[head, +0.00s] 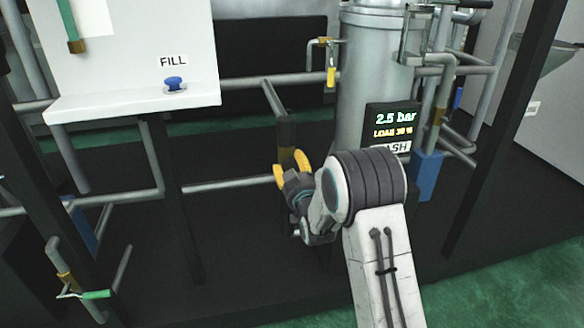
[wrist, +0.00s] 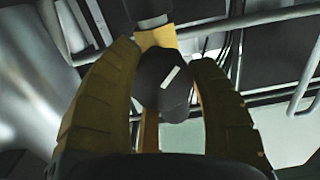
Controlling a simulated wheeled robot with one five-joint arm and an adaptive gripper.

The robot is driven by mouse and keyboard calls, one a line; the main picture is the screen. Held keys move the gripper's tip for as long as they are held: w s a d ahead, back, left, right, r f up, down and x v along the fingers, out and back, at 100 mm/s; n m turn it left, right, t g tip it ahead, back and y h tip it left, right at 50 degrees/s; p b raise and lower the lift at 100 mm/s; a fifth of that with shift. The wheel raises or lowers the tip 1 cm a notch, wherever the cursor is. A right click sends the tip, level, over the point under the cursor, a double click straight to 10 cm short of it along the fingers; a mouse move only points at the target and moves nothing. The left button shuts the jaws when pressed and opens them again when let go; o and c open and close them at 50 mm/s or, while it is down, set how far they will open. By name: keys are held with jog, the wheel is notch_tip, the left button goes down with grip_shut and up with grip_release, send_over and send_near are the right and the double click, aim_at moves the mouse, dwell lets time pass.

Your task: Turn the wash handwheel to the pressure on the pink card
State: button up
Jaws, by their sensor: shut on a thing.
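My gripper (head: 291,167) has yellow fingers and reaches to a pipe fitting left of the display in the head view. In the wrist view my gripper (wrist: 165,62) is shut on the wash handwheel (wrist: 166,92), a dark rounded knob with a white pointer mark slanting up to the right. A finger lies on each side of it. In the head view the handwheel is hidden behind the fingers. The display (head: 393,126) reads 2.5 bar, with a smaller load line below. The label under it is partly covered by my arm and shows "ASH". No pink card is in view.
A white shelf (head: 130,103) with a blue FILL knob (head: 174,84) stands at the left. A yellow-handled valve (head: 331,76) hangs by the steel tank (head: 372,60). A green-handled valve (head: 95,294) is at lower left. Pipes and dark posts surround the arm.

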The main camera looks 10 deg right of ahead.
jog(key=shift+a+r+n, duration=0.15)
jog(key=shift+r+n, duration=0.15)
jog(key=shift+r, duration=0.2)
jog(key=n, duration=0.3)
jog(key=shift+a+n, duration=0.1)
jog(key=shift+n, duration=0.2)
jog(key=n, duration=0.3)
jog(key=shift+a+n, duration=0.1)
jog(key=shift+n, duration=0.2)
jog(key=n, duration=0.4)
jog(key=shift+f, duration=0.15)
jog(key=shift+f+n, duration=0.15)
jog(key=shift+n, duration=1.75)
jog(key=shift+a, duration=0.1)
jog(key=o, duration=1.2)
jog(key=shift+f, duration=0.2)
jog(key=shift+c, duration=0.2)
